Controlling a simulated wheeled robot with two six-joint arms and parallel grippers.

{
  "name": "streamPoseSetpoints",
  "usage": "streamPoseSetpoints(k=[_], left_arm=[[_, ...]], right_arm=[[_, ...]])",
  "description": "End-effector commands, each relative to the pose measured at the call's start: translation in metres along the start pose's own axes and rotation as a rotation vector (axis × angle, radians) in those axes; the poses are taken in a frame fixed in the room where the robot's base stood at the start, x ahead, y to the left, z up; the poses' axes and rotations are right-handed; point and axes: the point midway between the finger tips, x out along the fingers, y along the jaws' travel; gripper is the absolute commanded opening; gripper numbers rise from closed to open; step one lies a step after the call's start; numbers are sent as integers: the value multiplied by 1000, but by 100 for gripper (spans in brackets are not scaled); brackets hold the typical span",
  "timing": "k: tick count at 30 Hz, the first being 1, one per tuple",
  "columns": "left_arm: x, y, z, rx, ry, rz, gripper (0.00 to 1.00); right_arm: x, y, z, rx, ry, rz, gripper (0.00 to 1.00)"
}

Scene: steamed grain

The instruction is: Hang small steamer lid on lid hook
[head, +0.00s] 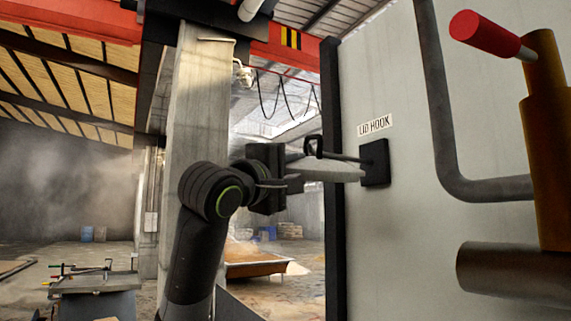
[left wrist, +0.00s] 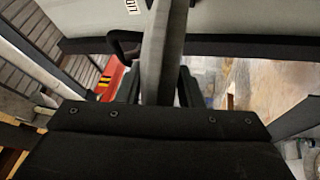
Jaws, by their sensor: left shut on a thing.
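The small steamer lid (head: 330,169) is a pale grey disc, seen nearly edge-on in the head view. My left gripper (head: 288,183) is shut on its left side and holds it off the floor. In the left wrist view the lid (left wrist: 163,55) stands upright between the fingers (left wrist: 163,88). The lid hook is a black wall plate (head: 374,163) with a thin rod running left, just above the lid. A black loop (head: 312,144) shows at the rod's left end; I cannot tell whether the loop is hooked on. My right gripper is out of view.
A LID HOOK label (head: 375,125) is on the pale wall panel (head: 410,220) above the plate. A grey pipe (head: 440,130) and an orange-brown fitting with a red handle (head: 487,32) are at right. An orange-rimmed bin (head: 256,268) stands lower behind.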

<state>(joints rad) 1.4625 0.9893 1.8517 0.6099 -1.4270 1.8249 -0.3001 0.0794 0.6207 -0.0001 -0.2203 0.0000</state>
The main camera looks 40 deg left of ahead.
Motion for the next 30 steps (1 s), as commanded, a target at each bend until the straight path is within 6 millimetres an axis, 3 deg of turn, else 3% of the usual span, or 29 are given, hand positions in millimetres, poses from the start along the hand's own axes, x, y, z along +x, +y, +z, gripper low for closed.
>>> streamPoseSetpoints(k=[10,19,30], left_arm=[[18,-2,9,1,0,3,0],[23,-18,16,0,1,4,0],[24,-22,17,0,1,4,0]], right_arm=[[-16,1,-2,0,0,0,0],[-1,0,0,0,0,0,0],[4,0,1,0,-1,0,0]])
